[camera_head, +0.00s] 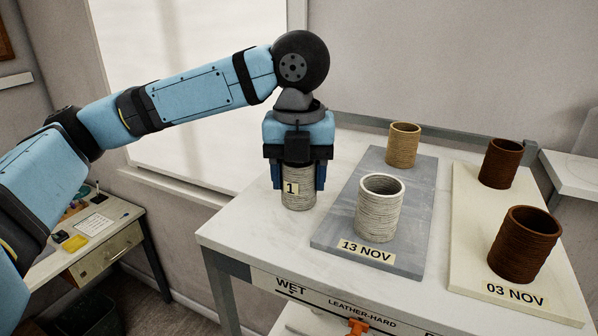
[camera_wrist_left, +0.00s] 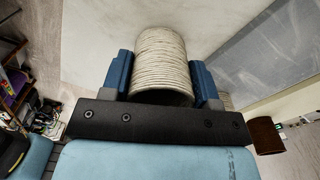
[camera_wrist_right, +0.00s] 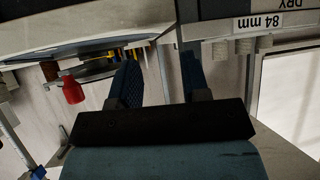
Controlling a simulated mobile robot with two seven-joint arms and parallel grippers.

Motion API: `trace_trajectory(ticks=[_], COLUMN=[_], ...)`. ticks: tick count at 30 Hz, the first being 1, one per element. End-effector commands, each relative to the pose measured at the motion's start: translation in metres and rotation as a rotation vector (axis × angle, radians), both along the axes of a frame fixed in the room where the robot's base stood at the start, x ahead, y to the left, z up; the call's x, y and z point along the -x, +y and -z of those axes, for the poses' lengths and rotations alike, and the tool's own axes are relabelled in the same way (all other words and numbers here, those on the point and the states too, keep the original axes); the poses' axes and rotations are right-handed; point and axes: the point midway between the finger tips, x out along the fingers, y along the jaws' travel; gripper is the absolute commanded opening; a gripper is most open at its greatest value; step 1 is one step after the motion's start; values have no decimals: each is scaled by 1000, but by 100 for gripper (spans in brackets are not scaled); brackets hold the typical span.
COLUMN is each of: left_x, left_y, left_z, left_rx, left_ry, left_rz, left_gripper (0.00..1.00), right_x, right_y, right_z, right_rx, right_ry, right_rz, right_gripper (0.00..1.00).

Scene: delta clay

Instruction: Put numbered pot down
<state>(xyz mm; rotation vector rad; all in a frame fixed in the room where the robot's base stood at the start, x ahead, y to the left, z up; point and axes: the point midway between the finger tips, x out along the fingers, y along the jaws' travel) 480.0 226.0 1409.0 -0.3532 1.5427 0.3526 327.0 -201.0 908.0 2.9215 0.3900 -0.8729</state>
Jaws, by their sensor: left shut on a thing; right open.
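The numbered pot (camera_head: 299,196) is a pale grey ridged cylinder with a label reading 1. It is upright at the left part of the white table top, above the WET marking. My left gripper (camera_head: 297,178) points down and is shut on the pot from both sides. In the left wrist view the pot (camera_wrist_left: 161,60) sits between the two blue fingers of the left gripper (camera_wrist_left: 161,78). I cannot tell for sure whether its base touches the table. My right gripper (camera_wrist_right: 160,85) is open and empty, apparently below table-top level.
A grey board (camera_head: 331,232) labelled 13 NOV, just right of the pot, bears a white pot (camera_head: 379,208) and a tan pot (camera_head: 403,146). A cream board (camera_head: 468,250) labelled 03 NOV bears two brown pots (camera_head: 524,245). Bare table (camera_head: 240,236) shows left of the numbered pot.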

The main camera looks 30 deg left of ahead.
Motion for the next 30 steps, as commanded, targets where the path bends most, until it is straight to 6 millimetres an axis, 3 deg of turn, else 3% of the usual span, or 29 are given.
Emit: trace_trajectory(ticks=[10, 11, 13, 14, 24, 30], left_x=[0, 0, 0, 0, 0, -1], left_y=[0, 0, 0, 0, 0, 0], left_z=[3, 3, 3, 3, 0, -33], left_rx=[0, 0, 0, 0, 0, 1], left_ry=[0, 0, 0, 0, -2, -5], left_rz=[0, 0, 0, 0, 0, 0], left_gripper=[30, 62, 78, 80, 80, 80], right_x=[1, 1, 1, 1, 1, 1], right_y=[-1, -1, -1, -1, -1, 0], right_z=[0, 0, 1, 1, 3, 5], right_rx=[2, 2, 2, 2, 1, 0], right_ry=[4, 4, 4, 4, 3, 3], right_rz=[1, 1, 1, 1, 1, 2], right_gripper=[43, 43, 43, 43, 43, 43])
